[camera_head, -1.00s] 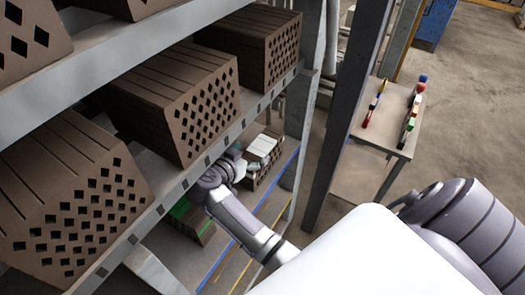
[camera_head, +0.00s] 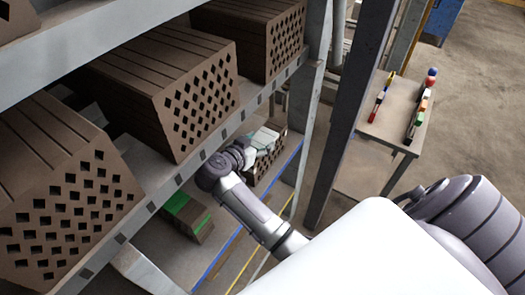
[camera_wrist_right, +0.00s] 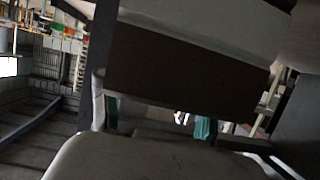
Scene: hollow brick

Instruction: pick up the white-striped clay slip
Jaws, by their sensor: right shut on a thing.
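My right gripper (camera_head: 250,153) is at the lower shelf in the head view, beside a pale-topped stack of perforated clay pieces (camera_head: 268,168). In the right wrist view, a brown block with a broad white band, the white-striped clay slip (camera_wrist_right: 180,72), fills the upper middle close to the camera. My right gripper is shut on it; the fingertips are largely hidden. In the head view I cannot clearly separate the held slip from the pale pieces around it. My left gripper is not in view.
Perforated hollow bricks (camera_head: 165,95) fill the shelf above my right forearm. A green-striped clay piece (camera_head: 187,212) lies on the lower shelf left of the forearm. A metal upright (camera_head: 350,110) stands right of the shelf. A small table (camera_head: 390,132) with coloured items is beyond it.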

